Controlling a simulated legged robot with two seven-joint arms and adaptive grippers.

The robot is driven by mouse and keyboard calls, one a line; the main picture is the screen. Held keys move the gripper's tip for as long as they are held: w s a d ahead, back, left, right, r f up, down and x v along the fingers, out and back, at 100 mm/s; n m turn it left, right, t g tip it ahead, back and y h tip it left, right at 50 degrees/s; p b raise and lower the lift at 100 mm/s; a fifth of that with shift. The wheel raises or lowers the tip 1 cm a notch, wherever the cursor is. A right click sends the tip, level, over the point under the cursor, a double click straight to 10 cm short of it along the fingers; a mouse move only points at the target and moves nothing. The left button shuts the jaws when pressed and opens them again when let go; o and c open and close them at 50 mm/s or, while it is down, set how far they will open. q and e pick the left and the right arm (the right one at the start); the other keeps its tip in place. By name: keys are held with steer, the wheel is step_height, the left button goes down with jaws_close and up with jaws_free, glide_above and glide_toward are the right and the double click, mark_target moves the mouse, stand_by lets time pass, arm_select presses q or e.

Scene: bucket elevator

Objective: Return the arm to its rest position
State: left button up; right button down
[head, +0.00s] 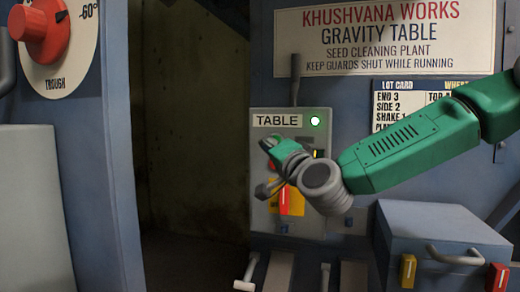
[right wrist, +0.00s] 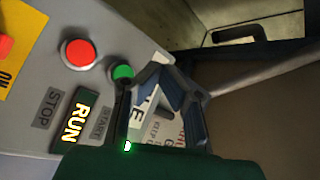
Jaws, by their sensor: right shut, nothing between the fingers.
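My right arm (head: 410,145), green with grey joints, reaches in from the right in the head view. My right gripper (head: 266,166) is in front of the TABLE control panel (head: 261,140) and hides part of it. In the right wrist view the gripper's dark fingers (right wrist: 163,85) are shut and empty. They overlap the edge of the green START button (right wrist: 122,72) in that view; I cannot tell whether they touch it. The red STOP button (right wrist: 78,54) is beside it, and the RUN sign (right wrist: 74,120) is lit. My left gripper is out of view.
A red trough knob (head: 40,32) is on the blue post at upper left. A blue box (head: 440,228) with a grey handle stands at lower right. A lever (head: 295,85) rises above the panel. A dark opening (head: 190,130) lies left of the panel.

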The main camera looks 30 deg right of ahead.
steer(key=s+a+f+n+g+y+b, duration=0.1)
steer(key=s+a+f+n+g, duration=0.15)
steer(key=f, duration=0.95)
steer(key=s+a+f+n+g+y+b, duration=0.1)
steer(key=s+a+f+n+g, duration=0.15)
steer(key=f, duration=1.05)
steer(key=s+a+f+n+g+y, duration=0.1)
steer(key=a+f+n+g, duration=0.2)
steer(key=f, duration=0.9)
steer(key=s+a+f+n+g+b, duration=0.2)
steer(key=s+f+g, duration=0.4)
steer(key=s+f, duration=0.8)
steer(key=s+d+f+n+g, duration=0.1)
steer(key=s+f+g, duration=0.2)
steer(key=s+f, duration=0.3)
steer(key=s+d+f+n+g+h+b, duration=0.1)
steer(key=s+f+n+g, duration=0.1)
steer(key=s+f, duration=0.5)
steer(key=s+g, duration=0.1)
steer(key=s, duration=0.4)
steer(key=shift+d, duration=0.2)
steer(key=shift+w+f, duration=0.1)
steer(key=shift+w, duration=0.1)
